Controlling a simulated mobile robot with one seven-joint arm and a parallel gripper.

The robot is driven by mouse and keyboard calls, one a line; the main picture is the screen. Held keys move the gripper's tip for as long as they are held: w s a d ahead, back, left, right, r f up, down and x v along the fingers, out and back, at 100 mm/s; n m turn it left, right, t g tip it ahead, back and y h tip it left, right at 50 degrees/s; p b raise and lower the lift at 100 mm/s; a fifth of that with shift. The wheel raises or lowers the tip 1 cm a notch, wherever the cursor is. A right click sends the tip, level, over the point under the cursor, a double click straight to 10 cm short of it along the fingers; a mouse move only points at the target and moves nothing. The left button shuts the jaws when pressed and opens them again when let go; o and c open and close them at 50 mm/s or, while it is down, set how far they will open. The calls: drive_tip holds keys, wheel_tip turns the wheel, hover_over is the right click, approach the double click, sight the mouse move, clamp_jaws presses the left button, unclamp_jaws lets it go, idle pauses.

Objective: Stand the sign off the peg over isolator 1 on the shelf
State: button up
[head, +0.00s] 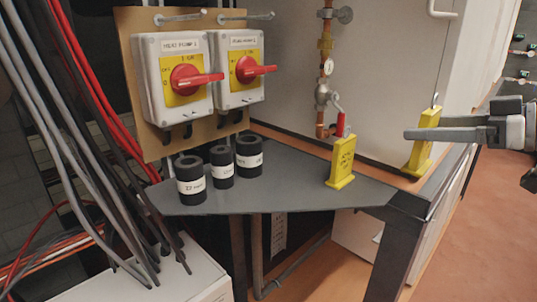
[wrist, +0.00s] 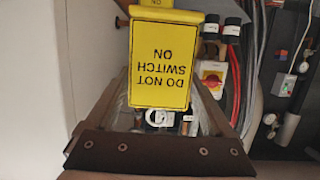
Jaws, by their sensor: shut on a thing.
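My gripper (head: 438,130) is at the right of the head view, shut on a yellow sign (head: 419,156). This sign is roughly upright by the right end of the grey shelf (head: 270,190); I cannot tell if its foot touches anything. In the wrist view the held sign (wrist: 160,65) reads DO NOT SWITCH ON, upside down. A second yellow sign (head: 341,165) stands on the shelf's right part. The left isolator (head: 178,82) and right isolator (head: 240,70) have red handles; their name numbers are hard to read. The left peg (head: 172,18) and right peg (head: 247,16) are bare.
Three black cylinders with white labels (head: 222,166) stand on the shelf's left part. A copper pipe with a gauge and a red-handled valve (head: 338,124) runs behind the standing sign. Grey and red cables (head: 75,75) hang at left. The shelf's middle is clear.

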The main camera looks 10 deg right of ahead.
sight(429, 165)
drive_tip(key=w+a+f, duration=0.1)
drive_tip(key=w, duration=0.1)
drive_tip(key=w+a+f, duration=0.2)
drive_tip(key=w, duration=0.1)
drive_tip(key=w+a+f+p, duration=0.1)
drive_tip(key=w+f, duration=0.1)
drive_tip(key=w, duration=0.1)
drive_tip(key=shift+a+f, duration=0.25)
drive_tip(key=shift+a, duration=0.15)
wheel_tip(429, 165, down, 4)
drive_tip(key=shift+r, duration=0.1)
drive_tip(key=shift+f, duration=0.4)
drive_tip(key=o, duration=1)
drive_tip(key=shift+o, duration=0.2)
drive_tip(key=shift+r, duration=0.1)
drive_tip(key=shift+r+p, duration=0.35)
drive_tip(key=b+v, duration=0.2)
drive_tip(key=v, duration=1)
drive_tip(key=shift+s+f, duration=0.1)
drive_tip(key=shift+f, duration=0.1)
